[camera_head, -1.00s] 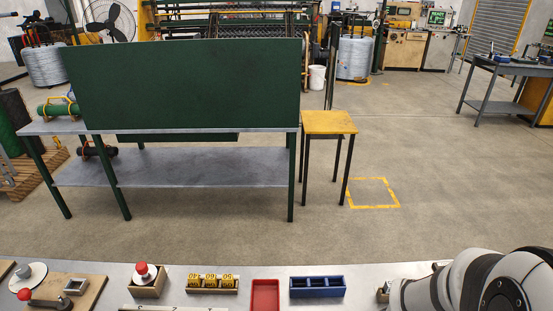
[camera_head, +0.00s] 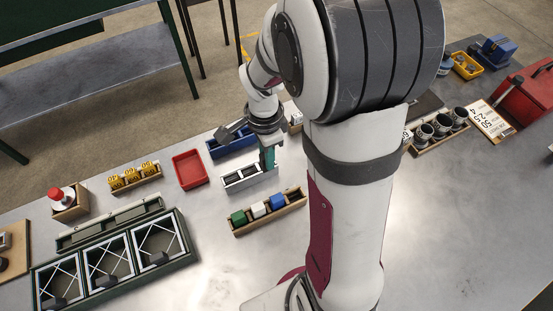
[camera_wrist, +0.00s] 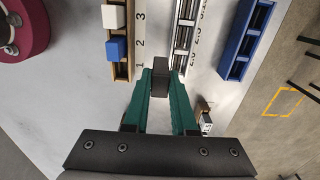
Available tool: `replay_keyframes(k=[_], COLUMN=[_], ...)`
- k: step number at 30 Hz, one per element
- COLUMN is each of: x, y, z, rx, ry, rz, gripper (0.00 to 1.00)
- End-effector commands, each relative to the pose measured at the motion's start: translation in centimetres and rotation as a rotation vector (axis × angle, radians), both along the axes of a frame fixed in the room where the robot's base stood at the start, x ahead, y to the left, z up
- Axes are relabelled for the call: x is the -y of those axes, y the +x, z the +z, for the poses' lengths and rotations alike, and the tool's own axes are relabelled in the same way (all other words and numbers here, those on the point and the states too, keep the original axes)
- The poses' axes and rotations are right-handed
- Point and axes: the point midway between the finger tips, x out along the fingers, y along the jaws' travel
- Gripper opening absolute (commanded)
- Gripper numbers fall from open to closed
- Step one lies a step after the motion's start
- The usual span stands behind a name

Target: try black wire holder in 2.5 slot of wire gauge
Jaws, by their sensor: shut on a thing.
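My gripper (camera_wrist: 160,90), with green fingers, is shut on the black wire holder (camera_wrist: 160,77), a small dark block between the fingertips in the wrist view. The wire gauge (camera_wrist: 184,38) is the pale slotted bar just beyond and right of the holder there, with printed numbers beside it that are hard to read. In the head view the gripper (camera_head: 268,158) is at the right end of the wire gauge (camera_head: 243,180), and the holder is hidden. I cannot tell whether the holder touches the gauge.
A wooden tray (camera_head: 286,212) beside the gauge holds green, white and blue holders; its right end is empty. A blue divided tray (camera_head: 222,150) and a red tray (camera_head: 190,169) stand nearby. A rack with three mesh panels (camera_head: 110,264) lies left. Bare bench lies in front.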

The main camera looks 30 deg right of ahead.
Motion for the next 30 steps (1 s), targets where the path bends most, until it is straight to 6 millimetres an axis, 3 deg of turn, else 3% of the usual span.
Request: replay_keyframes(k=[3, 8, 21, 30], x=[-2.4, -3.5, -3.5, -3.5], y=[2.7, 3.7, 3.6, 3.7], z=[1.3, 1.5, -4.0, -5.4], rx=[0.002, -0.001, -0.003, 0.000], ry=[0.000, 0.001, 0.001, 0.001], rz=[0.004, -0.003, -0.003, -0.002], gripper=[0.00, 0.00, 0.00, 0.00])
